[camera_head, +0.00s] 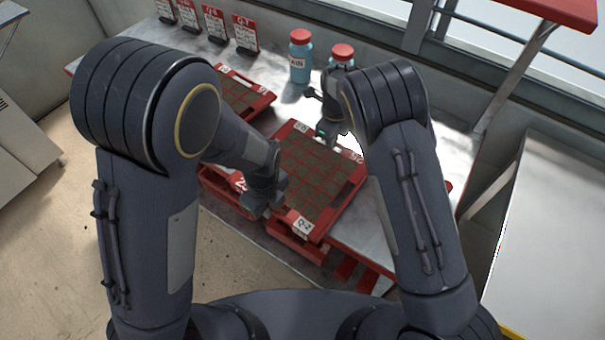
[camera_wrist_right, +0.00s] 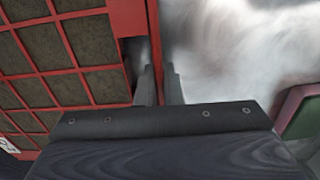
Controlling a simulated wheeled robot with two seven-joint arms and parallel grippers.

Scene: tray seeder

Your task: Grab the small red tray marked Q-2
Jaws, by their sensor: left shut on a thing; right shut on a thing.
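The red tray (camera_head: 321,226), its grid of cells filled with dark soil, lies in the middle of the head view with a white Q-2 label (camera_head: 303,226) on its near edge. My left gripper (camera_head: 275,196) is shut on the tray's left side, its fingertips partly hidden. My right gripper (camera_head: 332,134) is at the tray's far right side in the head view. The right wrist view shows its fingers (camera_wrist_right: 160,86) closed on the tray's red rim (camera_wrist_right: 128,18). I cannot tell whether the tray is clear of what is under it.
A metal table (camera_head: 365,236) carries another soil-filled red tray (camera_head: 262,101) behind my left arm. Two blue bottles with red caps (camera_head: 300,62) (camera_head: 342,53) and several label cards (camera_head: 245,35) stand at the back. A grey bench (camera_head: 555,235) is at right.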

